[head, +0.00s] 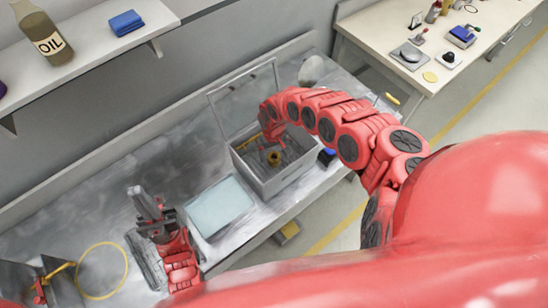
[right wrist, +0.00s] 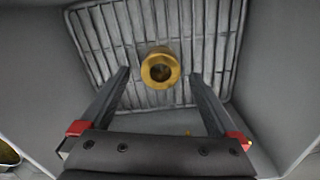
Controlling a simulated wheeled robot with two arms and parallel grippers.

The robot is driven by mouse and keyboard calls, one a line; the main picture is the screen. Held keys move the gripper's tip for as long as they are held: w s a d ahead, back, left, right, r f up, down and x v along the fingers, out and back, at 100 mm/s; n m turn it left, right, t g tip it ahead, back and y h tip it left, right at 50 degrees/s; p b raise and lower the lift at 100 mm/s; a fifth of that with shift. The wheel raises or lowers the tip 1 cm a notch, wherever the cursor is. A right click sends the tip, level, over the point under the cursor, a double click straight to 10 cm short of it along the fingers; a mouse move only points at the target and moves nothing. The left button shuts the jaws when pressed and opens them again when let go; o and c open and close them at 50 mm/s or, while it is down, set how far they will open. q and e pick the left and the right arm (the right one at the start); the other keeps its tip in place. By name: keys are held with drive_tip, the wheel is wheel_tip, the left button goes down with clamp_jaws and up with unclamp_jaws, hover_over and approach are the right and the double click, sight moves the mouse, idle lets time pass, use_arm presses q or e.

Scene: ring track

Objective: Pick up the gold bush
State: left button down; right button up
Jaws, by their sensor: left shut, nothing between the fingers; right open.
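The gold bush (head: 274,157) is a short, hollow brass-coloured ring piece inside an open grey box (head: 291,180). In the right wrist view the bush (right wrist: 160,68) lies on the box's ribbed floor, its round opening facing the camera. My right gripper (right wrist: 160,76) is open and points down into the box. Its two fingers show on the left and right of the bush, with gaps on both sides; I cannot tell how far above it they are. In the head view my left gripper (head: 148,203) is shut and empty over the bench, left of a pale blue flat panel (head: 219,206).
The box walls stand close around my right gripper, with a raised lid (head: 240,98) behind. A dark blue item (head: 326,157) sits right of the box. A yellow ring (head: 102,271) lies at the bench's left. A shelf with an oil bottle (head: 45,38) is above.

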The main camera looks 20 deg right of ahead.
drive_tip(key=shift+f, duration=0.35)
clamp_jaws()
idle(0.3)
